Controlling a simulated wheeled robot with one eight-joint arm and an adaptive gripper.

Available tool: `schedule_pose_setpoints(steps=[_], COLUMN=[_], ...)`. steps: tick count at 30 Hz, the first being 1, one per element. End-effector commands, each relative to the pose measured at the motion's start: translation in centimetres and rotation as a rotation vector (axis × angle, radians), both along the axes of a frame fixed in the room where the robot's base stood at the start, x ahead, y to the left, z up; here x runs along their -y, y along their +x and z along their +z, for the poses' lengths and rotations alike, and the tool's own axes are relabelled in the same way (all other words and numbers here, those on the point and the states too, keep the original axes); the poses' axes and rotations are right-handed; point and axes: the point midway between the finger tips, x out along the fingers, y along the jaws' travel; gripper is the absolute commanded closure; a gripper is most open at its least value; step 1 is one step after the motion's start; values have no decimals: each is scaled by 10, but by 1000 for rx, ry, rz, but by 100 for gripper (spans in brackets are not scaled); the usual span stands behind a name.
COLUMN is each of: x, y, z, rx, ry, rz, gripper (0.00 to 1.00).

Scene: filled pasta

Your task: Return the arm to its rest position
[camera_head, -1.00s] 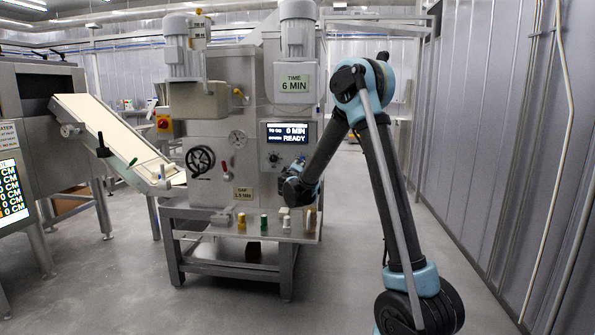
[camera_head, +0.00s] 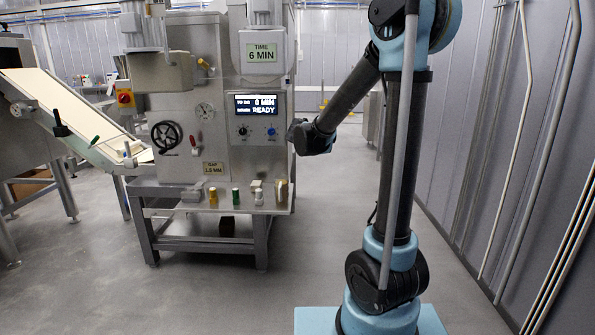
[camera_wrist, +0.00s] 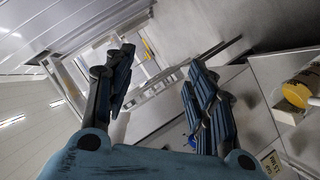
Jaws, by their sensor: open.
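My arm rises at the right of the head view. Its elbow is high and its forearm slopes down to the left. My gripper (camera_head: 299,133) is beside the right edge of the machine's front panel, close to the READY display in the picture. In the wrist view my gripper (camera_wrist: 163,62) is open, with its two dark fingers wide apart and nothing between them. The pasta machine (camera_head: 190,120) has a handwheel and a display (camera_head: 256,104) reading 0 MIN, READY. A blue knob (camera_head: 271,131) lies below the display.
Small coloured pieces, including a green one (camera_head: 235,195), stand on the machine's front ledge. A sloped conveyor (camera_head: 65,115) is at left. A corrugated wall (camera_head: 510,150) with pipes is at right. Open floor (camera_head: 310,240) lies before the machine.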

Motion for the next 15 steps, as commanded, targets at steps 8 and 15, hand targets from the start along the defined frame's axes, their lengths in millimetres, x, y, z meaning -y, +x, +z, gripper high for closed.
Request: schedule_pose_setpoints(steps=[8, 15], x=[71, 110], y=[-80, -156], z=[-17, -41], rx=[-151, -285], ry=[112, 218], rz=[-130, -220], gripper=[49, 49])
